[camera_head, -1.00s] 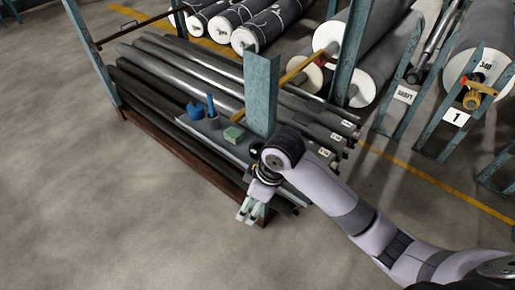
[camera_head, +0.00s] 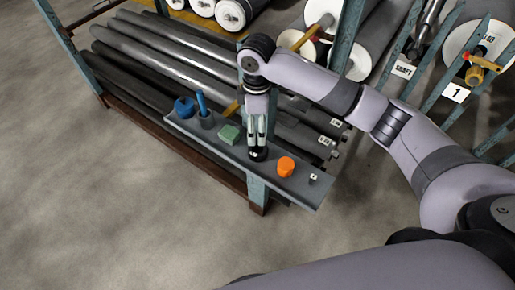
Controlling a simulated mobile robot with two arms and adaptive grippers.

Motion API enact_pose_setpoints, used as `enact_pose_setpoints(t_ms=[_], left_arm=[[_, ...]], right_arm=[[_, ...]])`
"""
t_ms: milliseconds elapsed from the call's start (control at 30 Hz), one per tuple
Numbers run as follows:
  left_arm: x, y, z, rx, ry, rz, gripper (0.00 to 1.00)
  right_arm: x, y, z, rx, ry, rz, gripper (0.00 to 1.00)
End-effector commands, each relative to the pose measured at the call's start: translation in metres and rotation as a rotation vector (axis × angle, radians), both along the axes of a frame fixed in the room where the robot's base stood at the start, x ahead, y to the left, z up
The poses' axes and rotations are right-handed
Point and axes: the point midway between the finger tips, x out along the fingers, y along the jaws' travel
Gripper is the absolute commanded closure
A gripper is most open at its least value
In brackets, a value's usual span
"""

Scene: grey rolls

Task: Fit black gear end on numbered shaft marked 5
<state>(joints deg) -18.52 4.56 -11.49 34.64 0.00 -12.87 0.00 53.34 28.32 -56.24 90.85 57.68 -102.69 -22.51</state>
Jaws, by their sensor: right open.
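My right gripper (camera_head: 257,140) is open and points straight down at the narrow grey shelf. A small black piece (camera_head: 258,154), which may be the black gear end, stands on the shelf right at its fingertips. I cannot tell whether the fingers touch it. Long grey shafts (camera_head: 180,62) lie stacked in the rack behind the shelf. Their right ends carry small white labels (camera_head: 325,141), too small to read, so I cannot tell which one is marked 5. My arm and the rack post hide part of the shafts. My left gripper is not in view.
The shelf (camera_head: 226,158) also holds a blue piece (camera_head: 185,107), a blue cylinder in a cup (camera_head: 205,113), a green block (camera_head: 229,133), an orange cap (camera_head: 286,166) and a small grey piece (camera_head: 313,179). A blue-green rack post (camera_head: 257,190) stands below it. The floor in front is clear.

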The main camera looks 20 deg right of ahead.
Motion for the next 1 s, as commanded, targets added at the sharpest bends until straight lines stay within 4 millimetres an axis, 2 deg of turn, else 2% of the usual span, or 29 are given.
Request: enact_pose_setpoints(t_ms=[100, 200, 300, 400, 567, 800, 1000], left_arm=[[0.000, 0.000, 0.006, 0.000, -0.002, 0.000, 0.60], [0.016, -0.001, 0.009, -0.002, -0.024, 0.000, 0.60], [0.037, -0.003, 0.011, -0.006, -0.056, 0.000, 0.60], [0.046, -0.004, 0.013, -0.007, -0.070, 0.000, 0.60], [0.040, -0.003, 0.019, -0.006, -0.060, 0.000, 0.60], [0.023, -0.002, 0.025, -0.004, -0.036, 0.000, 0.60], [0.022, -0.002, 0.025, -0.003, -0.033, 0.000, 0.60]], right_arm=[[-0.001, 0.000, -0.026, -0.001, 0.004, -0.002, 0.26], [-0.001, 0.000, -0.044, 0.000, 0.002, 0.000, 0.26], [0.000, 0.000, -0.055, 0.000, 0.000, -0.001, 0.26], [0.000, 0.000, -0.061, 0.000, -0.001, -0.001, 0.26], [-0.004, 0.000, -0.075, 0.000, 0.002, 0.000, 0.26], [-0.007, 0.000, -0.109, 0.000, 0.000, -0.001, 0.26], [-0.007, 0.000, -0.115, 0.000, -0.002, 0.001, 0.26]])
